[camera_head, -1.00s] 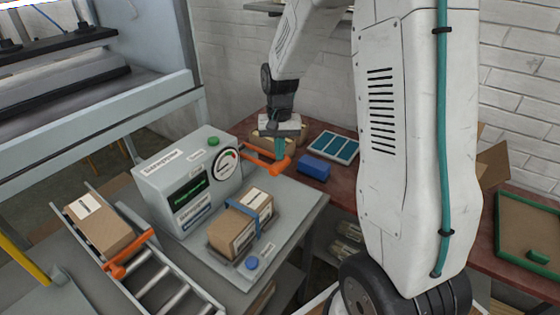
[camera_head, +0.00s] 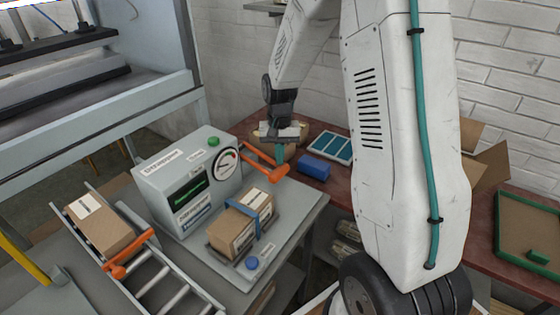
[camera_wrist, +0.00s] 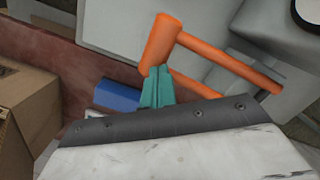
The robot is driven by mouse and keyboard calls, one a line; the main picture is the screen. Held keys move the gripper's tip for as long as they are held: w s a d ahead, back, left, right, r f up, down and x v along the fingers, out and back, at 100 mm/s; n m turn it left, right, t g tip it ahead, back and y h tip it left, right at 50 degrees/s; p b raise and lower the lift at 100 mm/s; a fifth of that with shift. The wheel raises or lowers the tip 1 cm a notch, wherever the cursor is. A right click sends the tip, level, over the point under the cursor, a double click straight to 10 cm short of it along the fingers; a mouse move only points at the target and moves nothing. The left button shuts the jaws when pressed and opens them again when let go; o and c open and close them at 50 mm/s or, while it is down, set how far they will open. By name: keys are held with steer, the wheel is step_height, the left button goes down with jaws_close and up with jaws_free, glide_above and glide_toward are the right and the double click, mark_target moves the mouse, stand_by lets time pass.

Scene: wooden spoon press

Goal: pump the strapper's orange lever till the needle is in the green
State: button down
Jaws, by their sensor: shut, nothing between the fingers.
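The strapper (camera_head: 165,178) is a grey machine with a green display and a round gauge (camera_head: 226,163). The needle's exact position is too small to read. The orange lever (camera_head: 262,160) reaches out from its right side and ends in a thick orange grip. My gripper (camera_head: 279,152) is shut and empty, its teal fingers pointing down just above or behind the grip. In the wrist view the teal fingertips (camera_wrist: 155,80) lie right by the lever's grip (camera_wrist: 160,42); whether they touch it I cannot tell.
A strapped carton (camera_head: 240,222) sits on the strapper's bed beside a blue button (camera_head: 252,263). A blue block (camera_head: 314,168) and a blue-white tray (camera_head: 331,147) lie on the red bench behind. Another carton (camera_head: 100,224) stands on the rollers at left.

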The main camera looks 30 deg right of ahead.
steer(key=shift+w+d+r, duration=0.2)
steer(key=shift+w+d, duration=0.1)
steer(key=shift+w, duration=0.2)
step_height(320, 180, up, 8)
steer(key=shift+w+d, duration=0.25)
steer(key=shift+w, duration=0.1)
steer(key=shift+f, duration=0.1)
stand_by(1.0)
steer(key=s+a+r, duration=0.1)
steer(key=s+r, duration=0.1)
steer(key=shift+s+a+r, duration=0.25)
steer(key=shift+s+a, duration=0.05)
steer(key=shift+a, duration=0.05)
steer(key=shift+f, duration=0.1)
